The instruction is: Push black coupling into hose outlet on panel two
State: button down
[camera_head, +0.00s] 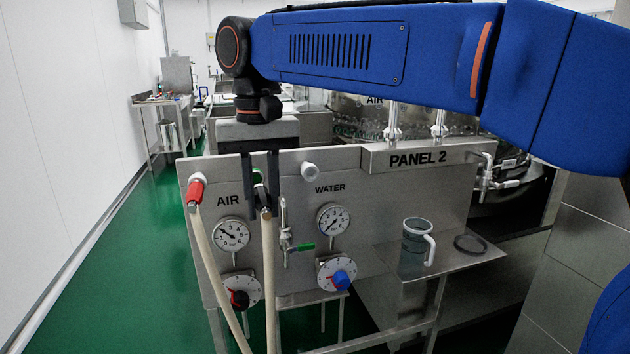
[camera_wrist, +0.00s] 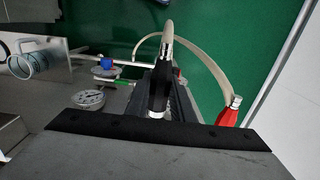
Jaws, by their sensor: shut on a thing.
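My gripper (camera_head: 263,208) points down in front of panel two (camera_head: 400,200), between the AIR and WATER markings. Its dark fingers are shut on the black coupling (camera_head: 264,194), which ends a pale hose (camera_head: 268,280) hanging down. In the wrist view my gripper (camera_wrist: 163,92) holds the black coupling (camera_wrist: 158,88), with a white piece at its near end. A green-ringed fitting (camera_head: 257,177) shows partly behind the fingers. A bare white outlet (camera_head: 308,171) sticks out to the right of the gripper. Whether the coupling touches an outlet is hidden by the fingers.
A red coupling (camera_head: 196,189) with its own hose sits at the panel's left. Gauges (camera_head: 232,234), a green-handled valve (camera_head: 302,247) and red and blue knobs (camera_head: 341,279) stand out nearby. A grey mug (camera_head: 415,240) is on the right shelf.

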aim_at(259, 185)
jog(key=shift+w+a, duration=0.2)
jog(key=shift+w, duration=0.5)
jog(key=shift+w+a, duration=0.2)
jog(key=shift+w, duration=0.45)
jog(key=shift+w+a, duration=0.2)
jog(key=shift+w, duration=0.5)
jog(key=shift+w+a, duration=0.2)
jog(key=shift+w, duration=0.5)
dwell(0.9)
jog(key=c, duration=1.5)
grip_release()
jog(key=shift+o, duration=0.2)
